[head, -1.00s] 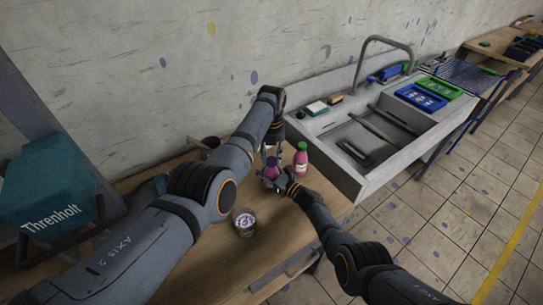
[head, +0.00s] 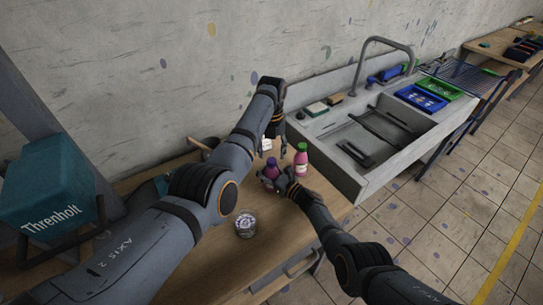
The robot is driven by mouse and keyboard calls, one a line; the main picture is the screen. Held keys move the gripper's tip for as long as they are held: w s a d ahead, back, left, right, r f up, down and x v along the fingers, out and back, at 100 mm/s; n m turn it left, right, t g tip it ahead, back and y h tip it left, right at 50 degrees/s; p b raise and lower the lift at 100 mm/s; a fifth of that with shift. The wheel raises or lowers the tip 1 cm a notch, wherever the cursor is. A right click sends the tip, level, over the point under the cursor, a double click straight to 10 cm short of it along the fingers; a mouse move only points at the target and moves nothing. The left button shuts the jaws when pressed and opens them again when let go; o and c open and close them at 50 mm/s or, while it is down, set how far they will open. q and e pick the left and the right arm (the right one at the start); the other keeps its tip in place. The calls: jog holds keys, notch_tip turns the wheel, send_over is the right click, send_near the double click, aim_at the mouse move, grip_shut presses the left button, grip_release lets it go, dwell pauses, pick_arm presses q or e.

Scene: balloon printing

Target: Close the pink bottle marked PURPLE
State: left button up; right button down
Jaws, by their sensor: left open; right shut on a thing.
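A bottle with a purple cap (head: 271,167) stands upright on the wooden bench; the cap sits on its top. My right gripper (head: 271,182) is shut around its body, low down, and hides much of it. My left gripper (head: 274,147) is open above and behind the cap, apart from it. A pink bottle with a green cap (head: 301,161) stands just to the right. The lettering on both bottles is too small to read, so I cannot tell which is marked PURPLE.
A round glass jar (head: 245,226) stands on the bench (head: 276,235) in front. A grey sink (head: 355,175) adjoins the bench at right. A teal Threnholt box (head: 50,195) is at left. A small white item (head: 266,144) shows beside my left gripper.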

pick_arm(q)
jog(key=shift+r, duration=0.85)
jog(key=shift+c, duration=0.4)
